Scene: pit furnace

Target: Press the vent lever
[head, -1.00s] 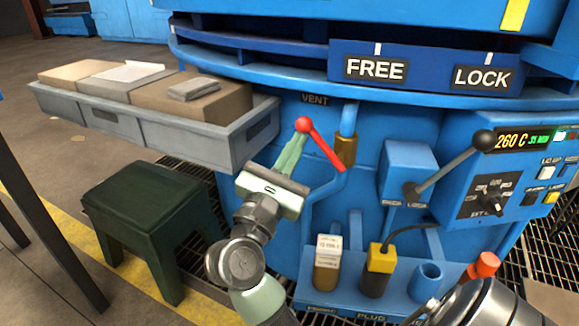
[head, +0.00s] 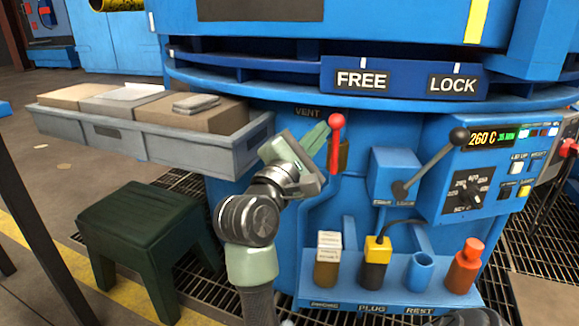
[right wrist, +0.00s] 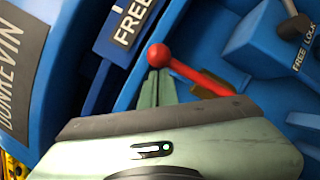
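The vent lever (head: 334,150) is a red lever with a round red knob, below the VENT label (head: 307,113) on the blue furnace front. In the head view it stands nearly upright in front of a brass fitting (head: 344,153). My right gripper (head: 322,133) is at the left of the knob, its pale green fingers close together. In the right wrist view the lever (right wrist: 200,75) runs right from its knob, which is at the fingertips (right wrist: 156,82) and seems to touch them. The fingers look shut and not around the lever.
Right of the lever is a blue box with a black-knobbed handle (head: 432,160), then a control panel (head: 480,175). Below is a rack (head: 390,285) with several plug-like items. A grey tray (head: 150,138) with blocks is at left, above a dark green stool (head: 150,225).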

